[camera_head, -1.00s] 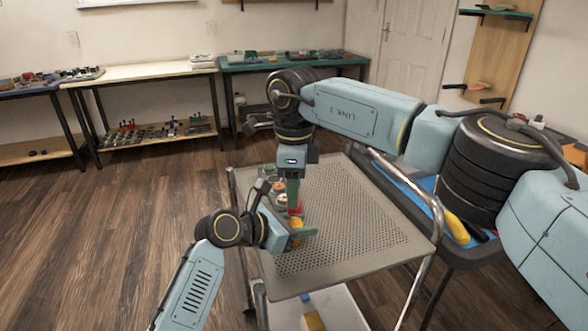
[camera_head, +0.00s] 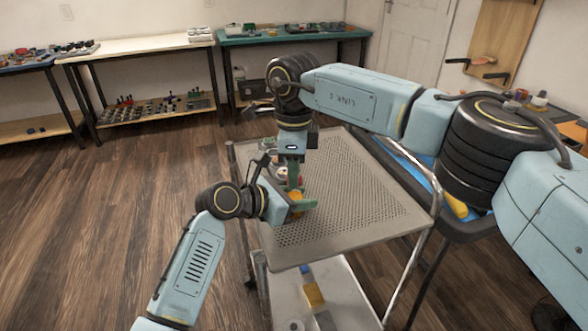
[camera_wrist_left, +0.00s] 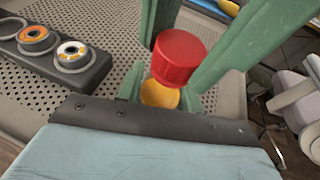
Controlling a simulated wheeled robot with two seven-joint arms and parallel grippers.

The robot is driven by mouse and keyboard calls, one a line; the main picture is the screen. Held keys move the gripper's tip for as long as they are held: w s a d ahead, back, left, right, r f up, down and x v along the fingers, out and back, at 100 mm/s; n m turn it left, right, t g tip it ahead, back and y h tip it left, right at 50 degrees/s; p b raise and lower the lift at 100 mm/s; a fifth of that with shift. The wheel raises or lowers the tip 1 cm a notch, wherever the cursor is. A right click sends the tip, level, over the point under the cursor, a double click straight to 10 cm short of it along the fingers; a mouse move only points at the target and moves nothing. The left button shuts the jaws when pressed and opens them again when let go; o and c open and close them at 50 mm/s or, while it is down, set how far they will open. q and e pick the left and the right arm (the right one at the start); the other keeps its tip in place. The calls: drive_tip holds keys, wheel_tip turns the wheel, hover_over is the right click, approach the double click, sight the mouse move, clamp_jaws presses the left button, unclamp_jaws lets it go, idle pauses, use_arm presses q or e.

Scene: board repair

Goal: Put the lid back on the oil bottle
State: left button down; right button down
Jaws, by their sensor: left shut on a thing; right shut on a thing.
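The yellow oil bottle (camera_head: 296,197) is in my left gripper (camera_head: 301,206), above the tabletop of the cart. In the left wrist view the bottle's yellow top (camera_wrist_left: 158,94) shows low between green fingers. The red lid (camera_wrist_left: 179,57) is directly above it, tilted in that view and partly covering it. Whether lid and bottle touch, I cannot tell. My right gripper (camera_head: 293,176) comes down from above and is shut on the lid; a green finger shows behind the lid in the left wrist view.
The perforated cart top (camera_head: 365,200) is mostly clear on the right. A dark holder (camera_wrist_left: 60,62) with round pots, one orange and one white, lies close by on the cart's left. The cart's lower shelf (camera_head: 345,290) holds a yellow-orange object (camera_head: 314,296). Benches line the back wall.

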drive_tip(key=m, duration=0.5)
drive_tip(key=c, duration=1.1)
unclamp_jaws()
wheel_tip(320, 180, up, 12)
use_arm(q)
drive_tip(key=c, duration=0.8)
unclamp_jaws()
drive_tip(key=shift+c, duration=0.2)
